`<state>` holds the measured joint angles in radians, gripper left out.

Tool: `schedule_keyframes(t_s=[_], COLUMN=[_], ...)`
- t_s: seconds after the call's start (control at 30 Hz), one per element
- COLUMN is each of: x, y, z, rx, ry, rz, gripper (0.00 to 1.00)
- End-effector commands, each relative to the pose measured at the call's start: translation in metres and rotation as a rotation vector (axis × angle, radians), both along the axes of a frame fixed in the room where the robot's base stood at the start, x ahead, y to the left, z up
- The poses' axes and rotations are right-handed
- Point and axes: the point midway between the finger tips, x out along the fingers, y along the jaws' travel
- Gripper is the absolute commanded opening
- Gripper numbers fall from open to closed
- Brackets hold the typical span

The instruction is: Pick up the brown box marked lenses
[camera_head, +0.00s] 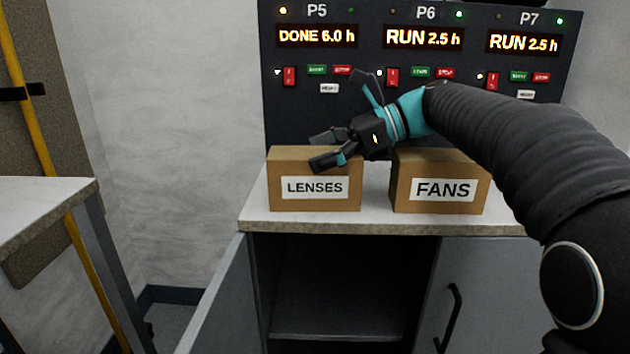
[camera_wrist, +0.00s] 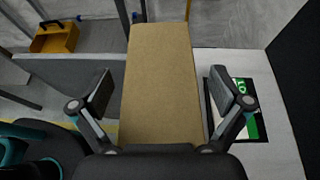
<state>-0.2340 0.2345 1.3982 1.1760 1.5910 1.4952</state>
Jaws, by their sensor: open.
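The brown box marked LENSES (camera_head: 315,201) stands on the left part of the worktop, below the P5 panel. My gripper (camera_head: 325,148) is at the top of this box, its fingers spread. In the wrist view the top of the brown box (camera_wrist: 162,85) lies between the two open fingers of my gripper (camera_wrist: 161,93), with a gap showing on the left side. The right finger is close to the box's right side; I cannot tell whether it touches. A second brown box, marked FANS (camera_head: 440,190), stands to the right.
A dark control panel (camera_head: 420,110) with lit displays stands behind the boxes. The worktop (camera_head: 375,225) has an open cabinet below, its left door (camera_head: 222,305) swung out. The wrist view shows a yellow bin (camera_wrist: 55,38) and a dark-framed card with green (camera_wrist: 255,110).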

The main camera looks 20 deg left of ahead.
Motion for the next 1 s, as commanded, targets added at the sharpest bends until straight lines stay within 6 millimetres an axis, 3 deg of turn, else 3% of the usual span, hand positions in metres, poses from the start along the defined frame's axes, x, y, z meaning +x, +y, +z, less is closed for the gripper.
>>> schedule_keyframes(t_s=[0.23,0.57,0.83,1.0], x=[-0.001,-0.001,-0.001,-0.001], y=[0.003,0.003,0.003,0.003], z=[-0.001,-0.001,0.002,0.025], rx=[0.0,0.0,0.0,0.001], ry=[0.0,0.0,-0.001,-0.005], rz=[0.0,0.0,-0.001,-0.001], gripper=[1.0,0.21,0.21,0.21])
